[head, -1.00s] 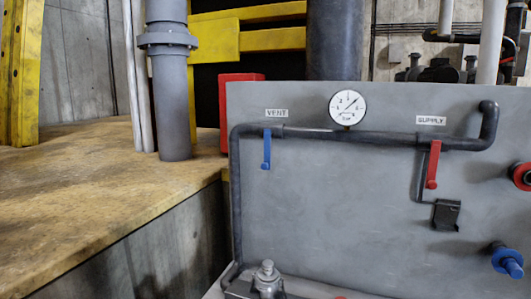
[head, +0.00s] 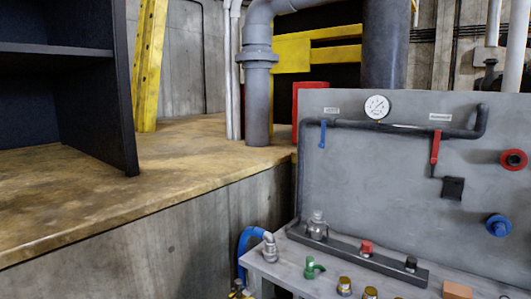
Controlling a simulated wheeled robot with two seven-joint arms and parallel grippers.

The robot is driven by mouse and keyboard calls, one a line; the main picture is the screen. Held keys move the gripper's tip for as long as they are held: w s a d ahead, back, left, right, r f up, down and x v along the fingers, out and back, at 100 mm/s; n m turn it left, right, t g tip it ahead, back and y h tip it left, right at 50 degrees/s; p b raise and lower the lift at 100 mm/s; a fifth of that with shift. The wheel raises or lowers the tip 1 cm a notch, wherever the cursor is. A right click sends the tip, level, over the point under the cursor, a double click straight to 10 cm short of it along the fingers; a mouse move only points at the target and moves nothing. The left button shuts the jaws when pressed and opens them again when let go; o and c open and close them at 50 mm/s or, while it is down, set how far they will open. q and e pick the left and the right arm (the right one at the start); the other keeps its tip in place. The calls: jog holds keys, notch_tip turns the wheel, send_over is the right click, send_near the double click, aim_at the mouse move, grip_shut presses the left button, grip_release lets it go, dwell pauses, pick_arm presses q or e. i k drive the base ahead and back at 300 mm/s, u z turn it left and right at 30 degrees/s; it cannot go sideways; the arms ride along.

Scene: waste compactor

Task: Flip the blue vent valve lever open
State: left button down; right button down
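The blue vent valve lever (head: 322,134) hangs straight down from the dark pipe (head: 400,127) on the grey panel (head: 390,190), below a small label at the panel's upper left. A red lever (head: 435,148), also hanging down, is on the same pipe to the right. A round white gauge (head: 377,107) sits between them. Neither of my grippers shows in the head view, and nothing touches the blue lever.
A bench (head: 275,268) below the panel carries a dark rail with fittings, a green fitting (head: 313,268) and several brass-coloured parts. A blue hose (head: 246,242) is at its left. A concrete ledge (head: 190,172) with a dark shelf (head: 125,120) fills the left.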

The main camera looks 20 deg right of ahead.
aim_at(321, 144)
jog(key=z, duration=0.3)
jog(key=i, duration=0.85)
jog(key=u, duration=0.2)
